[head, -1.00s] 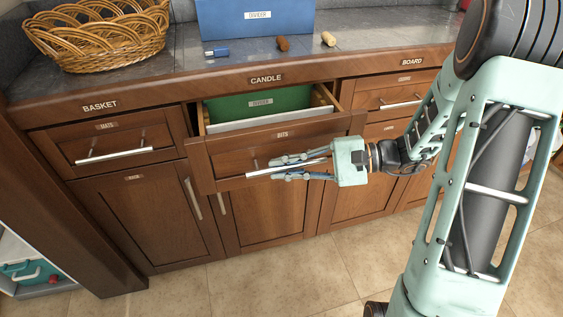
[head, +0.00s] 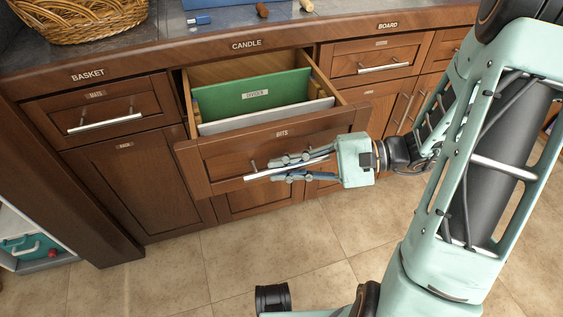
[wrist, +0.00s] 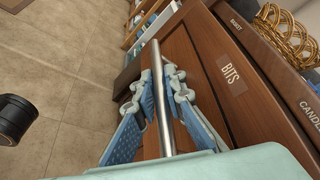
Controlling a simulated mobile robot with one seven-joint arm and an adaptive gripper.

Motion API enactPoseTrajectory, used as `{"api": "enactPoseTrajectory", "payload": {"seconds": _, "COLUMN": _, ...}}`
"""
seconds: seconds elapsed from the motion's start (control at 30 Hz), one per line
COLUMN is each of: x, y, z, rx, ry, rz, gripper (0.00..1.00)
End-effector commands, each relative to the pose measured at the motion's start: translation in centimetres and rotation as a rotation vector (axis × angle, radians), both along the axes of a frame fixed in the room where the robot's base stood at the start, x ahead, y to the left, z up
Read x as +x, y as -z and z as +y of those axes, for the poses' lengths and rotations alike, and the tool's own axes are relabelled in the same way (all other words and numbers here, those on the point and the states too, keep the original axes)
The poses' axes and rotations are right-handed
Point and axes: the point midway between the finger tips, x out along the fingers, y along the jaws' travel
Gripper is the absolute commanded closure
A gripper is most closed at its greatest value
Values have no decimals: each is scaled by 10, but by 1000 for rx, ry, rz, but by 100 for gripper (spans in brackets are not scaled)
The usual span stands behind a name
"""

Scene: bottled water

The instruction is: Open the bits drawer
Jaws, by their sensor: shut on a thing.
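The bits drawer (head: 228,160) has a brown wooden front with a "BITS" label and stands pulled well out of the cabinet. Its label also shows in the wrist view (wrist: 231,74). Inside it are a green divider (head: 252,98) marked "DIVIDER" and a pale panel in front of that. My gripper (head: 292,168) is shut on the drawer's silver bar handle (head: 262,174). In the wrist view the handle (wrist: 162,105) runs between the blue finger pads. Part of the handle is hidden behind my fingers.
The mats drawer (head: 66,116) at the left and another drawer (head: 376,60) at the right look shut. A wicker basket (head: 85,22) and small items stand on the counter. Tiled floor (head: 230,250) in front is open. A white shelf unit (head: 22,225) stands at the lower left.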

Motion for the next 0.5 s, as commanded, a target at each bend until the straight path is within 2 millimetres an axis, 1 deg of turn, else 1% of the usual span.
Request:
{"api": "enactPoseTrajectory", "payload": {"seconds": 0.4, "x": 0, "y": 1, "z": -2, "rx": -4, "ry": 3, "rz": -2, "gripper": 100}}
{"api": "enactPoseTrajectory", "payload": {"seconds": 0.43, "x": 0, "y": 1, "z": -2, "rx": -4, "ry": 3, "rz": -2, "gripper": 86}}
{"api": "enactPoseTrajectory", "payload": {"seconds": 0.47, "x": 0, "y": 1, "z": -2, "rx": -4, "ry": 3, "rz": -2, "gripper": 83}}
{"api": "enactPoseTrajectory", "payload": {"seconds": 0.5, "x": 0, "y": 1, "z": -1, "rx": -3, "ry": 3, "rz": -1, "gripper": 82}}
